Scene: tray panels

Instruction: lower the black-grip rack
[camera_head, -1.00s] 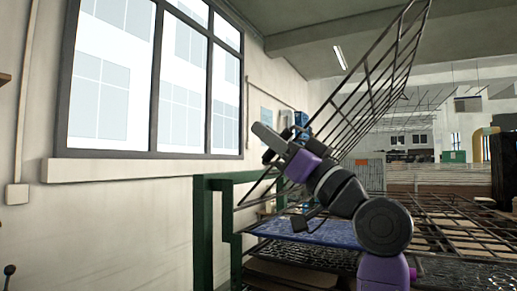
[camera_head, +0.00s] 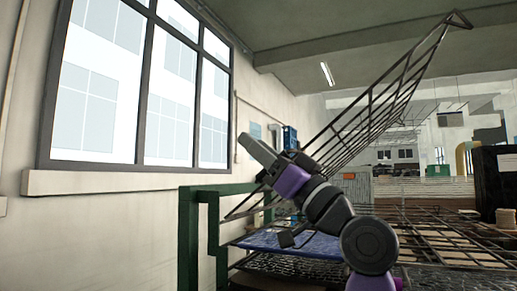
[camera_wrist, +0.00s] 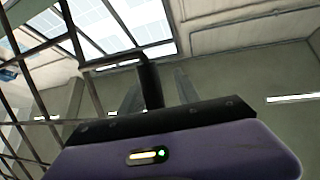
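The rack is a dark wire-mesh panel (camera_head: 385,95), tilted up, its far end high at upper right and its low end at the green frame. It also shows along the left of the wrist view (camera_wrist: 45,45). My gripper (camera_head: 254,150) is at the rack's lower left part in the head view. In the wrist view, two grey fingers (camera_wrist: 158,88) stand apart. A dark upright grip (camera_wrist: 150,82) rises between them and joins a dark bar. A gap shows between the grip and the right finger; contact with the left finger is unclear.
A green post frame (camera_head: 188,240) stands at left by the wall. Below the raised rack lie a blue panel (camera_head: 290,244) and flat wire racks (camera_head: 440,240). A black box (camera_head: 493,182) stands at far right. Windows (camera_head: 140,90) fill the left wall.

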